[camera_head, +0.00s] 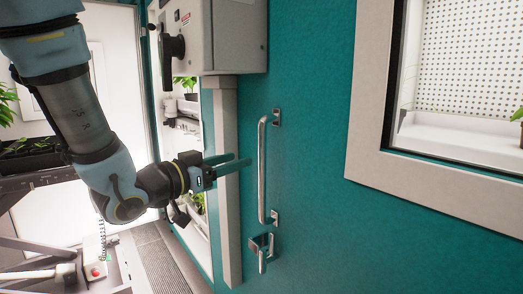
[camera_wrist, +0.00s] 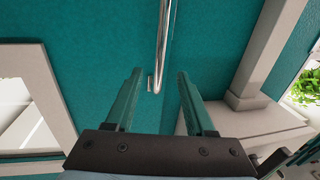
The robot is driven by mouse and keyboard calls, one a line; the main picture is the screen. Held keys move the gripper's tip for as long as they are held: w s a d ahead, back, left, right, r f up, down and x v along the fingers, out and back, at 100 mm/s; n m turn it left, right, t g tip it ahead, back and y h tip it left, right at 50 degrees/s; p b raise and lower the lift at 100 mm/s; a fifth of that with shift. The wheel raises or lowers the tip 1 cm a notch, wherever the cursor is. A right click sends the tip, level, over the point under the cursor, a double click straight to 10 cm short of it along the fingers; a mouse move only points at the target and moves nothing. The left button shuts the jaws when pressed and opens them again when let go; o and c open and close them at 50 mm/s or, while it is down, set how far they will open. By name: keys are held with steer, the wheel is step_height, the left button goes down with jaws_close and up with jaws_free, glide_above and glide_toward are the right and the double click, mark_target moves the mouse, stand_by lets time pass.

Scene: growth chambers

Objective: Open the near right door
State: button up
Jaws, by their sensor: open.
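The teal door (camera_head: 315,200) fills the right of the head view. It carries a vertical silver bar handle (camera_head: 262,170), with a small metal latch (camera_head: 261,248) below it. My gripper (camera_head: 240,162) is open and empty, its fingers pointing at the handle from the left, with the tips just short of the bar. In the wrist view the handle (camera_wrist: 163,40) runs down between the lines of the two open fingers (camera_wrist: 160,75), its mount close to the fingertips. Whether the fingers touch the bar cannot be told. The door looks shut.
A grey control box (camera_head: 235,35) with a black knob is on the wall above my gripper. A pale vertical post (camera_head: 228,180) stands left of the handle. A framed window (camera_head: 465,70) is in the door at right. A plant rack (camera_head: 30,165) is at left.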

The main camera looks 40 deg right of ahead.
mark_target(260, 153)
steer(key=d+p, duration=0.1)
steer(key=d, duration=0.2)
steer(key=w+d+p, duration=0.1)
steer(key=d, duration=0.2)
steer(key=d+p, duration=0.1)
steer(key=d, duration=0.2)
steer(key=shift+w+d, duration=0.15)
steer(key=shift+d, duration=0.25)
steer(key=shift+c, duration=0.3)
jaws_close()
stand_by(0.6)
